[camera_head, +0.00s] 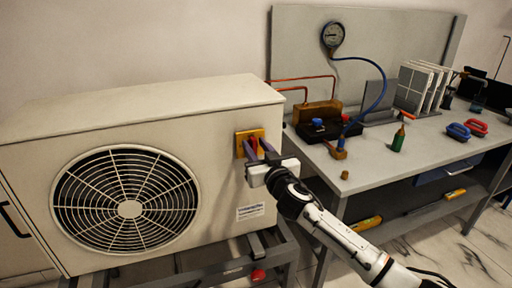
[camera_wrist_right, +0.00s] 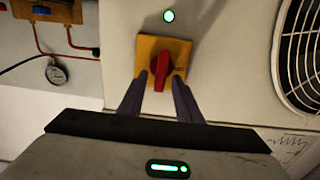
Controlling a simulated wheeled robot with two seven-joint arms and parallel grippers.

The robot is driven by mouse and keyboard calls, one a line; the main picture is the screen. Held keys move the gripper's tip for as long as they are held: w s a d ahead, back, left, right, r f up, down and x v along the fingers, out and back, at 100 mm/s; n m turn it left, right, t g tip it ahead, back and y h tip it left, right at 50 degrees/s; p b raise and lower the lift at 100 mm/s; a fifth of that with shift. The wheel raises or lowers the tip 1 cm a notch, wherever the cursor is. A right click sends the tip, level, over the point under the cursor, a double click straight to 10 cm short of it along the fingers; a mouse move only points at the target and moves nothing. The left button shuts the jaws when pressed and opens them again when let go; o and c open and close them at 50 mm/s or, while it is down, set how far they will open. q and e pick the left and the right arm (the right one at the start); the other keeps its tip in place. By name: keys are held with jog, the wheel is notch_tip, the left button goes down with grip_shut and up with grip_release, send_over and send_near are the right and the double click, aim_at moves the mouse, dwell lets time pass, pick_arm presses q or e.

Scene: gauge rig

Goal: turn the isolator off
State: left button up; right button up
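The isolator is a red rotary handle (camera_wrist_right: 162,70) on a yellow plate (camera_wrist_right: 180,48), mounted on the side of a beige fan unit (camera_head: 150,98). In the head view the yellow plate (camera_head: 240,142) shows at the unit's right end, partly covered by my fingers. My right gripper (camera_head: 258,147) reaches it from the lower right. In the right wrist view my two dark fingers (camera_wrist_right: 160,82) are spread, one on each side of the handle's near end. They look apart from it, though contact is hard to tell. The left gripper is not in view.
A green light (camera_wrist_right: 168,15) glows on the unit near the plate. A grey workbench (camera_head: 375,172) to the right carries a pressure gauge (camera_head: 333,36), copper pipes, a green bottle (camera_head: 398,139) and blue and red items. A fan grille (camera_head: 125,200) fills the unit's front.

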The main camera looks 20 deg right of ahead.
grip_shut()
jog(key=n, duration=0.6)
jog(key=a+f+n+p, duration=0.1)
jog(key=n, duration=0.5)
jog(key=f+n, duration=0.1)
jog(key=n, duration=0.4)
jog(key=shift+a+n, duration=0.4)
dwell(0.4)
grip_release()
